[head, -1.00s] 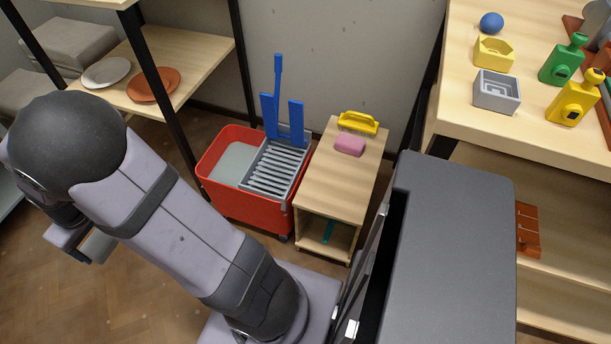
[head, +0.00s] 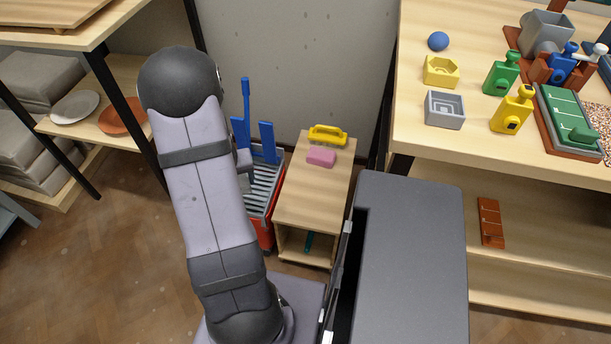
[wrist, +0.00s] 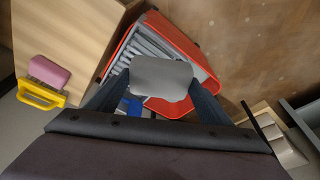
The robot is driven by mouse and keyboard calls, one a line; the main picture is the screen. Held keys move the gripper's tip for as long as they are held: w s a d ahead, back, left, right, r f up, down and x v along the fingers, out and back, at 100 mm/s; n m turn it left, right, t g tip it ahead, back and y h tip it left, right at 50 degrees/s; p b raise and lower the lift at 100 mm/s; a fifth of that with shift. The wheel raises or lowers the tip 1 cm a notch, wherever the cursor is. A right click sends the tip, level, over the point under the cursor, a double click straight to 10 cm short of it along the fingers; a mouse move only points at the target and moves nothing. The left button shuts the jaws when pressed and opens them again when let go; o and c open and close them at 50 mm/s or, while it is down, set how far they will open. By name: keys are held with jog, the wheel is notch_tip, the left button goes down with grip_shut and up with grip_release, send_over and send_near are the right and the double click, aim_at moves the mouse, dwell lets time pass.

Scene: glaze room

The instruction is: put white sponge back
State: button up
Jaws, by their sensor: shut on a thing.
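In the wrist view my gripper (wrist: 160,92) is shut on a pale grey-white block with rounded corners, which looks like the white sponge (wrist: 162,76). One dark finger lies on each side of it. It is held above the red mop bucket (wrist: 178,33) and its grey slatted wringer; the height gap cannot be told. In the head view my arm hides the gripper, the sponge and most of the red bucket (head: 266,234).
A small wooden cabinet (head: 311,197) bears a pink sponge (head: 321,156) and a yellow-handled tool (head: 328,135). The blue wringer handle (head: 246,112) stands upright near my arm. A bench (head: 408,138) with moulds and bottles is at right, shelves with plates (head: 75,107) at left.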

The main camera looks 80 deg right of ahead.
jog(key=s+d+f+m+g+p, duration=0.1)
jog(key=s+d+m, duration=0.3)
jog(key=s, duration=0.7)
jog(key=s+d+f+m+g+p, duration=0.15)
jog(key=s+d, duration=0.35)
jog(key=s, duration=0.5)
jog(key=d+r, duration=0.3)
jog(key=d, duration=0.4)
jog(key=shift+m+t, duration=0.25)
jog(key=shift+t, duration=0.2)
jog(key=shift+a+b+x, duration=0.2)
jog(key=shift+x, duration=0.9)
jog(key=shift+a+b+x, duration=0.15)
jog(key=shift+a+x, duration=0.1)
jog(key=shift+x, duration=0.85)
jog(key=shift+a+b+x, duration=0.2)
jog(key=shift+x, duration=0.95)
jog(key=shift+s+f, duration=0.15)
jog(key=shift+f, duration=0.1)
jog(key=shift+a+b+x, duration=0.15)
jog(key=shift+a+x, duration=0.05)
jog(key=shift+x, duration=0.65)
jog(key=shift+a+b+x, duration=0.15)
jog(key=shift+a+x, duration=0.05)
jog(key=shift+x, duration=0.65)
jog(key=shift+f, duration=0.15)
jog(key=shift+f, duration=0.15)
jog(key=o, duration=1)
